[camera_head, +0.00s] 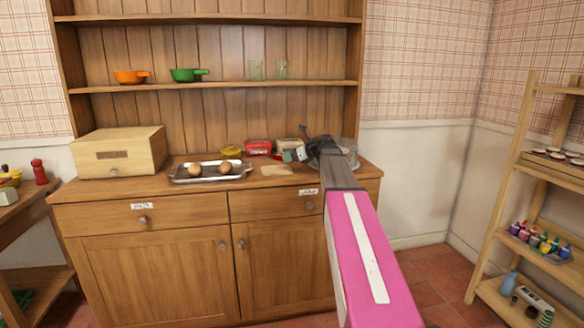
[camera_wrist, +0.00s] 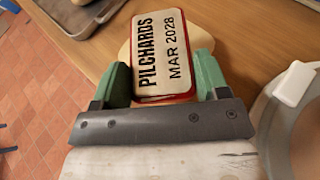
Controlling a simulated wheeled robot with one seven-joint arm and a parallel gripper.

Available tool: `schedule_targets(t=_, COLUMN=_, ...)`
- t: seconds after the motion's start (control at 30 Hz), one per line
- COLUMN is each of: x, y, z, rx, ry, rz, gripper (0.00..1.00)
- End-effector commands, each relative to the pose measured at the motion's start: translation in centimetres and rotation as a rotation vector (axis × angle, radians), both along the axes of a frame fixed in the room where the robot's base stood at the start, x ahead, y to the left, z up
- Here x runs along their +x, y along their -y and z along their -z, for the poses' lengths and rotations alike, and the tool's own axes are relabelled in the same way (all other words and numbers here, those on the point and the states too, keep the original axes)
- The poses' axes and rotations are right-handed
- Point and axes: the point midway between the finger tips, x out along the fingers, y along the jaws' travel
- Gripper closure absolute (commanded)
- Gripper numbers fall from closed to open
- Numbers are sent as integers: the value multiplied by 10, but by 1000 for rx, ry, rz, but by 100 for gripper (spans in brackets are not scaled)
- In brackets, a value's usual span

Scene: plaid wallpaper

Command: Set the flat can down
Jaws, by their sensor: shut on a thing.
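The flat can (camera_wrist: 162,50) has a cream top printed "PILCHARDS MAR 2028" and a red rim. My gripper (camera_wrist: 164,85) is shut on it, with one green finger on each side. In the head view my gripper (camera_head: 294,155) is over the right part of the wooden counter, and the cream can (camera_head: 285,145) shows just beyond the fingers. The can is above a small pale board (camera_head: 277,170), which also shows behind the can in the wrist view (camera_wrist: 198,38). I cannot tell whether the can touches anything below.
A metal tray (camera_head: 178,179) with two brown round things stands left of the board. A red tin (camera_head: 258,147) and a yellow pot (camera_head: 231,152) stand behind. A bread box (camera_head: 118,152) fills the counter's left end.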

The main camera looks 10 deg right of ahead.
Motion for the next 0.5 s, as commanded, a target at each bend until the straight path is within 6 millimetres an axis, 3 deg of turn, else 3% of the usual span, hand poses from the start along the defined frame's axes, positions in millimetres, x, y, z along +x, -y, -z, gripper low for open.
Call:
schedule_targets(t=0.13, x=15, y=12, z=10, rx=1, ry=-1, rz=0, gripper=60)
schedule_targets(t=0.33, x=16, y=14, z=18, rx=0, ry=0, rz=0, gripper=60)
schedule_targets(t=0.5, x=16, y=14, z=40, rx=2, ry=-2, rz=0, gripper=60)
